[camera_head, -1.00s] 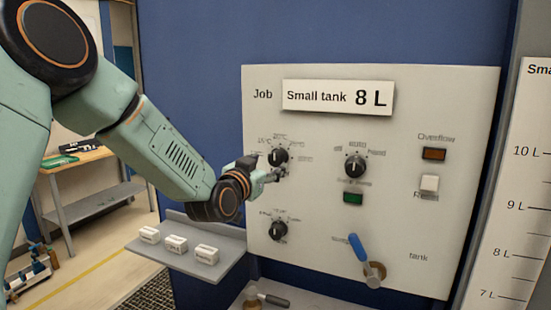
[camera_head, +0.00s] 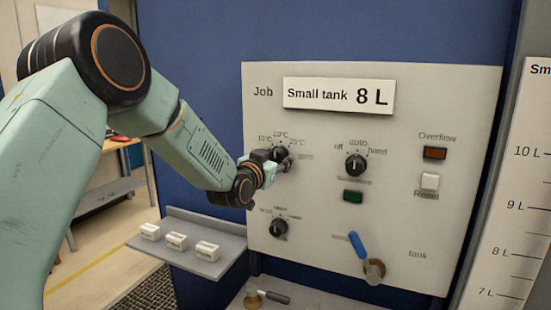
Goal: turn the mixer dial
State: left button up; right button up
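Three black dials sit on the pale panel (camera_head: 320,215). The upper-left dial (camera_head: 279,153) has temperature marks, and my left gripper (camera_head: 284,162) is at its front, partly covering it. Whether the fingers grip it or are open is too small to tell. The middle dial (camera_head: 355,165) has the marks off, auto and hand, and its pointer stands about upright. The lower-left dial (camera_head: 278,228) has blurred marks. The captions do not read clearly enough to show which dial is the mixer's. My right gripper is not in view.
A blue-handled valve (camera_head: 358,246) sticks out low on the panel. A grey shelf (camera_head: 222,266) with three white blocks juts out below my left arm.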

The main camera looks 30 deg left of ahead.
pick_arm(q)
jog(key=c, duration=0.3)
jog(key=shift+d, duration=0.15)
jog(key=c, duration=0.3)
jog(key=shift+c, duration=1.3)
jog(key=shift+r, duration=0.1)
jog(key=m, duration=0.4)
jog(key=shift+m, duration=0.3)
jog(key=shift+m+b, duration=0.3)
jog(key=shift+m, duration=1.8)
